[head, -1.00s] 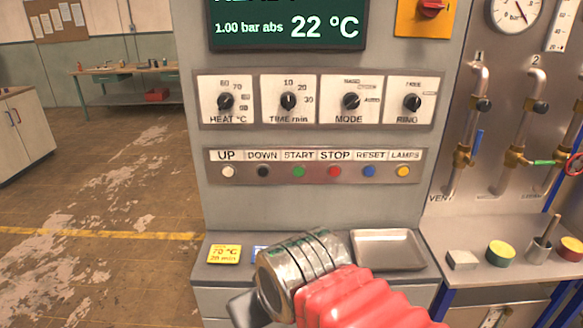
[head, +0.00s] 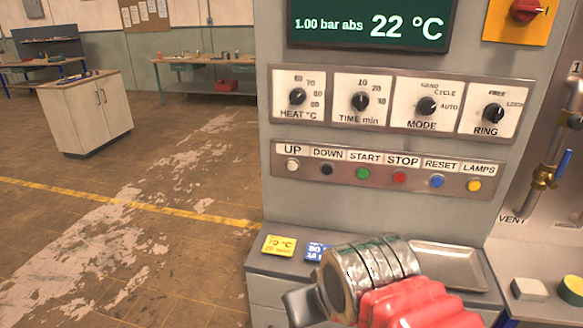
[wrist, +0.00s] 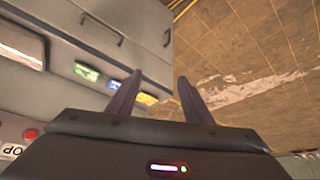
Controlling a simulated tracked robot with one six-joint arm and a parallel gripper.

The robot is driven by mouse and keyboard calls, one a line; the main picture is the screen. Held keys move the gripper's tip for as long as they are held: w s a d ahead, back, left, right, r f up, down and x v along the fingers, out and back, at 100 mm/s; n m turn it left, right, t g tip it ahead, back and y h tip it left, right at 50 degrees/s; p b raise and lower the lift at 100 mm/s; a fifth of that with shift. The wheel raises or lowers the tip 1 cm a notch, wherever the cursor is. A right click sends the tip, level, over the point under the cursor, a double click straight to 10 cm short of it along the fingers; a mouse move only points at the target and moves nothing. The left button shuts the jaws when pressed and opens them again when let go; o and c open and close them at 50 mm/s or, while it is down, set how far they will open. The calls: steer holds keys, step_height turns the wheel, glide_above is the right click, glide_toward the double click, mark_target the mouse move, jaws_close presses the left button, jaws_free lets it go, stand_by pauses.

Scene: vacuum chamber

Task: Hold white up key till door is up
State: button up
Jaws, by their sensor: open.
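The white UP key (head: 292,165) is a small round button at the left end of a row on the grey control panel (head: 390,180). My gripper is at the bottom of the head view, below the key row and apart from it; only part of it shows behind my arm. In the wrist view my gripper (wrist: 157,92) has its two dark fingers apart with nothing between them. They point toward the panel's shelf edge and the floor. The red STOP key (wrist: 31,134) shows at the left of the wrist view. The door is not in view.
Beside the UP key are black, green, red, blue and yellow keys. Knobs (head: 360,101) sit above, under a screen (head: 370,25). A yellow card (head: 278,245), a blue card (head: 317,251) and a metal tray (head: 450,265) are on the shelf. Open floor (head: 130,220) lies left.

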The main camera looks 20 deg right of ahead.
jaws_close()
stand_by(0.3)
stand_by(1.1)
